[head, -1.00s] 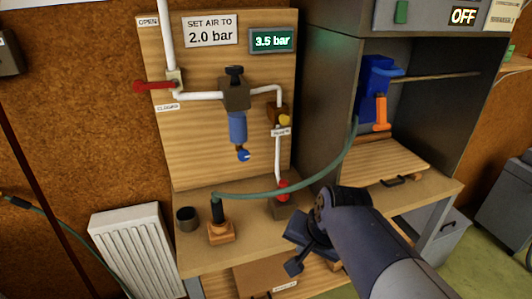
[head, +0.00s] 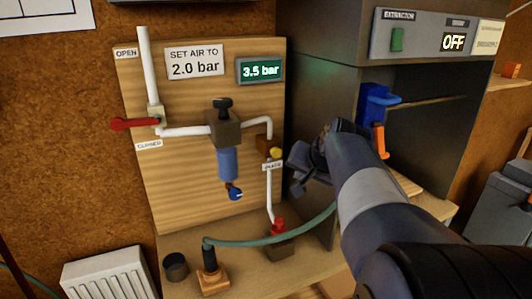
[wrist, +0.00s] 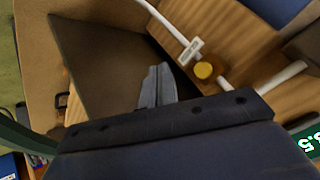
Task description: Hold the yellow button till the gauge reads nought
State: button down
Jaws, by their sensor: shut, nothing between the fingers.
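The yellow button (head: 276,152) is on the right side of the wooden panel, by a white pipe and above a small label. It also shows in the wrist view (wrist: 203,70). The gauge (head: 261,70) is a green display reading 3.5 bar. My gripper (head: 294,172) is just right of the button in the head view, apart from it. In the wrist view, the fingers (wrist: 158,78) are together and empty, pointing left of the button.
A regulator with a blue bowl (head: 228,164) is mid-panel. A green hose (head: 270,243) crosses the bench below. The extractor cabinet (head: 325,85) stands close at right.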

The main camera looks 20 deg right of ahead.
jog(key=shift+w, duration=0.15)
jog(key=p, duration=0.3)
send_near(278, 157)
jog(key=shift+w+d+f, duration=0.1)
jog(key=shift+w+f, duration=0.35)
jog(key=shift+f, duration=0.35)
jog(key=shift+w+f, duration=0.45)
jog(key=shift+f, duration=0.4)
jog(key=shift+w+d+f, duration=0.1)
jog(key=shift+w+f, duration=0.35)
jog(key=shift+f, duration=0.35)
jog(key=shift+w+p, duration=0.35)
jog(key=shift+w, duration=0.05)
jog(key=shift+w, duration=0.55)
dwell(2.1)
jog(key=shift+s, duration=0.1)
dwell(1.2)
jog(key=shift+s, duration=0.9)
